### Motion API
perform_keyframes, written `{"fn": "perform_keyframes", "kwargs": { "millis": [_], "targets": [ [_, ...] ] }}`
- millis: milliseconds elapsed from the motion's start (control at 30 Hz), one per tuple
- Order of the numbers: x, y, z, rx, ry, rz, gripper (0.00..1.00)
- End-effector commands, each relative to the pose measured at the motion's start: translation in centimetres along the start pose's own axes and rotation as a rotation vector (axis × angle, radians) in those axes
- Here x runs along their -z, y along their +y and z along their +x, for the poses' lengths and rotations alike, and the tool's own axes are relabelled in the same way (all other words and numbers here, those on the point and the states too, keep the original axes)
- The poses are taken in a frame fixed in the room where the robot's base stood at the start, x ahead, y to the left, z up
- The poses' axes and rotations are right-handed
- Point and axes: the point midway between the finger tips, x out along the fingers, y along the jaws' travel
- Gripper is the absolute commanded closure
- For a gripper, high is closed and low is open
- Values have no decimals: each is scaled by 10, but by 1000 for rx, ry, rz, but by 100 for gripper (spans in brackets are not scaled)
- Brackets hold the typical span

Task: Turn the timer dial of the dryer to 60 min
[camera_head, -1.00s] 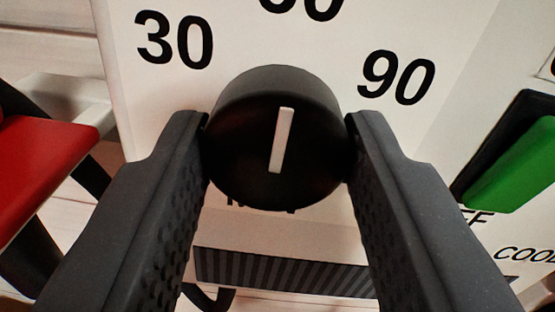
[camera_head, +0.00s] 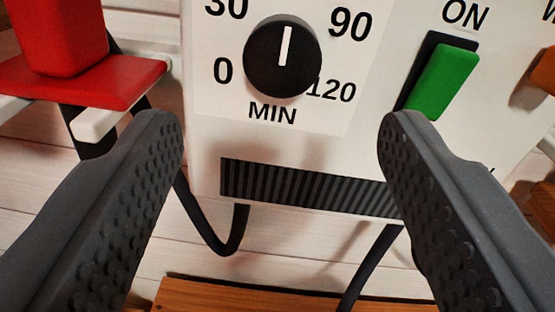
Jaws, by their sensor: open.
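The timer dial (camera_head: 267,67) is a round black knob with a white pointer line, on the white front of the dryer (camera_head: 206,130). The pointer stands nearly straight up, between the 30 mark at upper left and the 90 mark at upper right. The scale above the dial is cut off by the frame's top edge. The marks 0, 120 and MIN show around the knob. My gripper (camera_head: 281,121) is open wide and empty. Its fingers are apart from the dial, with their tips lower in the picture than the knob.
A green switch (camera_head: 445,82) marked ON sits right of the dial, with an orange-brown control (camera_head: 544,72) at the right edge. A dark vent grille (camera_head: 305,187) lies below. A red object (camera_head: 90,80) stands at left. Black cables hang beneath the dryer.

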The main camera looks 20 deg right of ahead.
Motion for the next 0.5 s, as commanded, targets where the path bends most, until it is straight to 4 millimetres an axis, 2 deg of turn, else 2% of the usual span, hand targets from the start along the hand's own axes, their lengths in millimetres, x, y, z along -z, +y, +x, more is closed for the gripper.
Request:
{"fn": "perform_keyframes", "kwargs": {
  "millis": [200, 500],
  "targets": [
    [-1, -1, -35, 1, 0, 2, 41],
    [-2, -1, -52, 0, 2, 2, 41]
  ]
}}
